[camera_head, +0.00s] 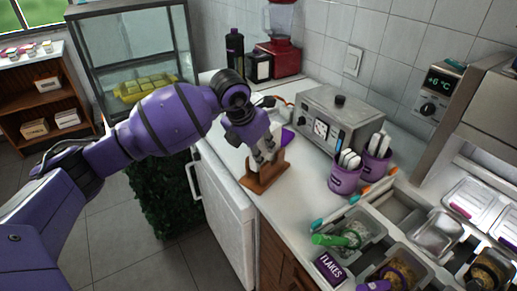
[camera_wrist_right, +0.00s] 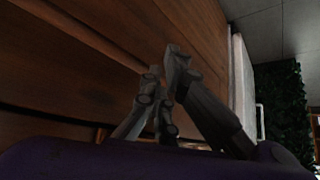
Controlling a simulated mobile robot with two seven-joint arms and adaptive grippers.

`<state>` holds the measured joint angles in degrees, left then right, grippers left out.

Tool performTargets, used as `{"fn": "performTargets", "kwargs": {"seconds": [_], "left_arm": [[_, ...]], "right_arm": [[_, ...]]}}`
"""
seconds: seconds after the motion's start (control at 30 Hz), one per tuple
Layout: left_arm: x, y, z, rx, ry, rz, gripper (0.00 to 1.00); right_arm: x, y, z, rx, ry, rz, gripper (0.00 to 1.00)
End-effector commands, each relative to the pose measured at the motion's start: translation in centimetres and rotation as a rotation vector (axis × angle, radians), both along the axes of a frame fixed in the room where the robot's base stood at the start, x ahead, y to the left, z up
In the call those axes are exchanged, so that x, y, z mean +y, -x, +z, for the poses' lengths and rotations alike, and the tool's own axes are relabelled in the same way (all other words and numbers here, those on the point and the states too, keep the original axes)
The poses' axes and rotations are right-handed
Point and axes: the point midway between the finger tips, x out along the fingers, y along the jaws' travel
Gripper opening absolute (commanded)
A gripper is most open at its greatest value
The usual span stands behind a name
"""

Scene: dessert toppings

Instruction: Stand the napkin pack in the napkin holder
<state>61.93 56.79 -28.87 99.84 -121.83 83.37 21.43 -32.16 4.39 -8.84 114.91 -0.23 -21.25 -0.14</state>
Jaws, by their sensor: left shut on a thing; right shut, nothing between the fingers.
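The wooden napkin holder (camera_head: 264,184) stands on the white counter, near its front edge, in the head view. My left gripper (camera_head: 264,160) points down just above and partly in front of it, shut on the napkin pack. The pack (camera_head: 288,137) is mostly hidden by the gripper; a purple part seems to show to the right of the fingers. I cannot tell whether the pack touches the holder. My right gripper (camera_wrist_right: 163,75) is shut and empty in the right wrist view, beside brown wooden fronts; it is not seen in the head view.
A steel appliance (camera_head: 336,120) stands behind the holder. Purple cups (camera_head: 345,178) with white utensils stand to its right. Topping bins (camera_head: 350,232) fill the front right. A glass case (camera_head: 135,50), dark bottle (camera_head: 235,48) and red blender (camera_head: 280,58) are farther back.

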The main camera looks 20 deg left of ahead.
Motion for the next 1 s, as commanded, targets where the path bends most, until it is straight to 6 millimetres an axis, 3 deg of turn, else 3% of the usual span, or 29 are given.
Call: {"fn": "performTargets", "kwargs": {"seconds": [0.03,0.2,0.67,0.77,1.0], "left_arm": [[-0.1,0.7,-1.7,0.032,-0.002,0.0,0.24],[-0.1,0.7,-1.8,0.035,-0.001,0.0,0.45],[0.0,0.9,-1.4,0.034,-0.004,-0.001,0.45],[0.2,1.1,-0.3,0.029,-0.004,0.0,0.45],[0.8,2.6,4.8,0.017,-0.003,-0.001,0.45]], "right_arm": [[0.0,0.2,-0.2,0.004,0.0,0.0,0.0],[-0.1,0.4,-0.3,0.007,0.0,-0.002,0.0],[-0.1,0.4,-0.3,0.008,0.002,0.0,0.0],[-0.1,0.4,-0.3,0.006,0.002,0.0,0.0],[0.0,0.2,-0.2,0.004,0.001,-0.001,0.0]]}}
